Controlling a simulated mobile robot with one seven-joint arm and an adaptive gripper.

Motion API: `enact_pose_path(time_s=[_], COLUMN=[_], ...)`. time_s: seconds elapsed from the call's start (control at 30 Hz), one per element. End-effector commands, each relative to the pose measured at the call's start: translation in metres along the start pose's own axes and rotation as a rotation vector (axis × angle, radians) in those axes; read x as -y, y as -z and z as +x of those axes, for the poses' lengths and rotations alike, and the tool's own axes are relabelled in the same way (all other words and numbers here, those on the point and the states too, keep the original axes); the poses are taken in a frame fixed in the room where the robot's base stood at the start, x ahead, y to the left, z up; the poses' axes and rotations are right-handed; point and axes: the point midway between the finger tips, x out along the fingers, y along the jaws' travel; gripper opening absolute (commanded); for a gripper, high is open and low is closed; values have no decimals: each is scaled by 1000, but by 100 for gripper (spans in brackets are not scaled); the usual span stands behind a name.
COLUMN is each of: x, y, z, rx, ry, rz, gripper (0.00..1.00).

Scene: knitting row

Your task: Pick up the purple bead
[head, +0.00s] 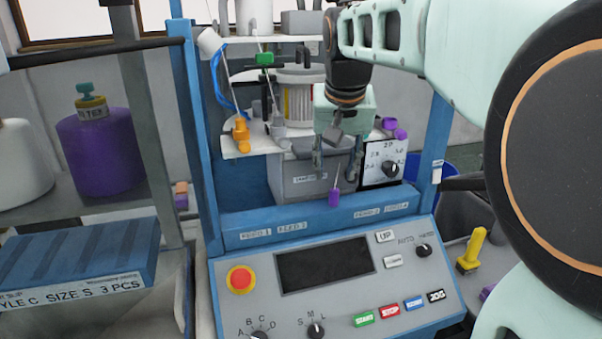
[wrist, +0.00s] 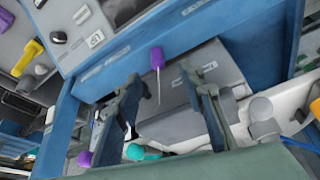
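A purple bead (head: 334,198) with a thin pale pin on it shows in front of the machine's blue rail in the head view. It also shows in the wrist view (wrist: 157,58), its pin pointing back between the fingers. My gripper (head: 337,178) is above it with its fingers apart, one on each side of the pin. In the wrist view my gripper (wrist: 162,80) is open, and the bead lies beyond the fingertips, with no visible contact. I cannot tell what supports the bead. Other purple pieces (head: 390,123) sit to the right on the white shelf.
The control panel (head: 325,270) with buttons and knobs is in front, below the blue rail (head: 320,220). A grey box (head: 300,180) and a dial plate (head: 385,163) are close to my gripper. Blue posts (head: 190,130) stand at the sides. A yellow-handled tool (head: 471,248) is at right.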

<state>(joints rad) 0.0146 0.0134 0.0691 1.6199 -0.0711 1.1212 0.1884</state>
Motion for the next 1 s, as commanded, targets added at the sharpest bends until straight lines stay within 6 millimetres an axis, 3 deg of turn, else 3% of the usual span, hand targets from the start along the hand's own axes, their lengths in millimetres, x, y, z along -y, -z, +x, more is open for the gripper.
enact_pose_path(time_s=[0.1,0.37,0.63,1.0], x=[-1,-2,-5,-5], y=[-1,0,5,5], z=[22,45,83,92], rx=[5,3,3,0], ry=[-2,-3,-3,-3], rz=[1,2,2,2], gripper=[36,36,36,34])
